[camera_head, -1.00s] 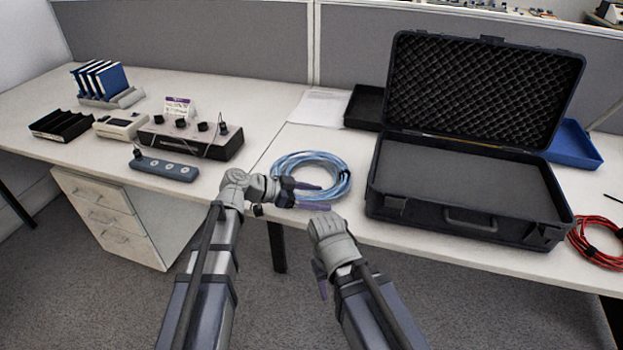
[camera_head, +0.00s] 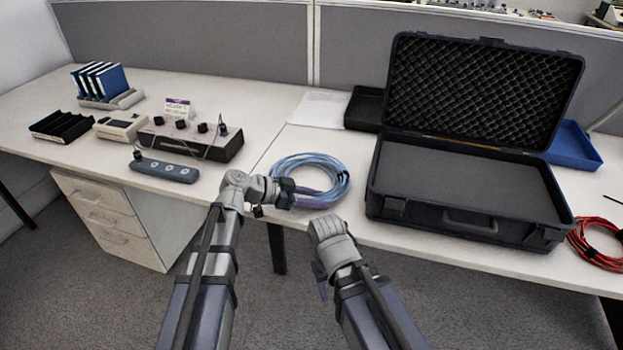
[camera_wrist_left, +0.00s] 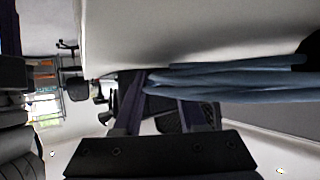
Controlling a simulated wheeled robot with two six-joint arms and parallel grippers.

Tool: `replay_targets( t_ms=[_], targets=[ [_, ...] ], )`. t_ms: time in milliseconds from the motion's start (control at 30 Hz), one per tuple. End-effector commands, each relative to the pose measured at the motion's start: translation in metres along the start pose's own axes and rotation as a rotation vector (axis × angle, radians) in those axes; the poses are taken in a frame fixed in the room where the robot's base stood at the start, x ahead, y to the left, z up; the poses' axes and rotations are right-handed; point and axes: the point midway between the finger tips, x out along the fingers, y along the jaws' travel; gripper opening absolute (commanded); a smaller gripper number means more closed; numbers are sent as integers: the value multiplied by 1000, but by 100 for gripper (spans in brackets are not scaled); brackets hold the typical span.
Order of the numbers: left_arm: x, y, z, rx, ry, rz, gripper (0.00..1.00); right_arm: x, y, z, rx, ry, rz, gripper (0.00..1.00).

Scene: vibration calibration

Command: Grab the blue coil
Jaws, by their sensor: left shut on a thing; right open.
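The blue coil (camera_head: 303,161) lies flat on the white table, left of the black case. My left gripper (camera_head: 312,197) is at the near side of the coil, with its fingers shut on the coil's front strands. In the left wrist view the blue strands (camera_wrist_left: 225,84) pass across the fingertips (camera_wrist_left: 165,100) of my left gripper. My right gripper (camera_head: 322,285) is lower, off the table's front edge, open and empty; its fingers are partly hidden by its own wrist.
The open black case (camera_head: 470,185) with grey foam stands right of the coil. A red coil (camera_head: 592,247) lies at the far right. A control box (camera_head: 190,143) and a grey sensor strip (camera_head: 163,170) are to the left. The table's front edge runs below the coil.

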Motion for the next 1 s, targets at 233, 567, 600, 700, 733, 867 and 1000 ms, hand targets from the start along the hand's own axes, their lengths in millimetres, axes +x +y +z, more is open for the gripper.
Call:
replay_targets(
  t_ms=[233, 567, 600, 700, 733, 867, 1000],
  targets=[
    [0, 0, 1, 0, -3, -1, 0, 0, 0, 0, 0, 0, 0, 50],
    [0, -1, 1, 0, -4, -2, 0, 0, 0, 0, 0, 0, 0, 50],
    [0, -1, 1, 2, -2, -3, 0, 0, 0, 0, 0, 0, 0, 50],
    [0, -1, 1, 2, -2, -3, 0, 0, 0, 0, 0, 0, 0, 50],
    [0, -1, 1, 2, -2, -3, 0, 0, 0, 0, 0, 0, 0, 50],
    [-1, -1, 0, 1, -2, -3, 0, -1, 0, 0, 0, 0, 0, 50],
    [-3, -1, -6, 1, -2, -3, 0, -7, 1, 0, 0, 0, 0, 50]
  ],
)
